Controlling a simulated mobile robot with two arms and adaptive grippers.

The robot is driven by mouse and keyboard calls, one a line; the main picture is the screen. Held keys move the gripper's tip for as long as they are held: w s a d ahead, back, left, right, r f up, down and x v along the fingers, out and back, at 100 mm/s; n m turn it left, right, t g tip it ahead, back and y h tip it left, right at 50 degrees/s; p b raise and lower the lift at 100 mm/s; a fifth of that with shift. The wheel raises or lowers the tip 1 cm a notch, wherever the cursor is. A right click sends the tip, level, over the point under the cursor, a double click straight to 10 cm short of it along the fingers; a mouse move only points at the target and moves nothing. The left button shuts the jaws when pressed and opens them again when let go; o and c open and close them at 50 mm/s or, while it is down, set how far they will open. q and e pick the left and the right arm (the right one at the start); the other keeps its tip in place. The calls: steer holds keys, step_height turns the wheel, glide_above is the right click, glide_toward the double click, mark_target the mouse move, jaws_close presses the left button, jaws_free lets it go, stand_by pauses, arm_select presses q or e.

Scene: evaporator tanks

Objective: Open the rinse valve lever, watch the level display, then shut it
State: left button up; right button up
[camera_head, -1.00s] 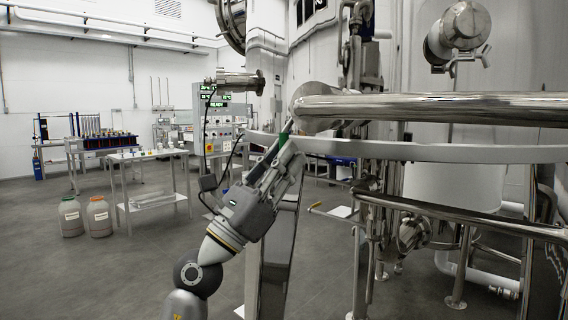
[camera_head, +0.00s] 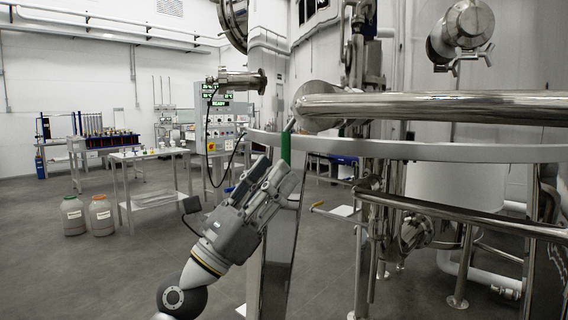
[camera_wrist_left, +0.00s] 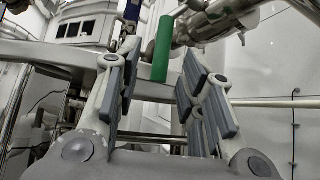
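The rinse valve lever has a green handle (camera_head: 286,146) that hangs straight down beside the pipe end, in front of the grey curved rail. It also shows upright in the left wrist view (camera_wrist_left: 162,50), between and beyond the fingers. My left gripper (camera_head: 279,172) is just below and slightly left of the handle, its fingers pointing up. In the left wrist view my left gripper (camera_wrist_left: 160,72) is open with nothing between its pads. My right gripper is not in view.
A thick steel pipe (camera_head: 430,108) and the curved rail (camera_head: 420,152) cross the right side, close to the lever. A white tank (camera_head: 455,185) and several pipes stand behind. A table (camera_head: 150,158) and two drums are at the left. Open floor lies between.

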arm_select(q)
steer(key=v, duration=0.8)
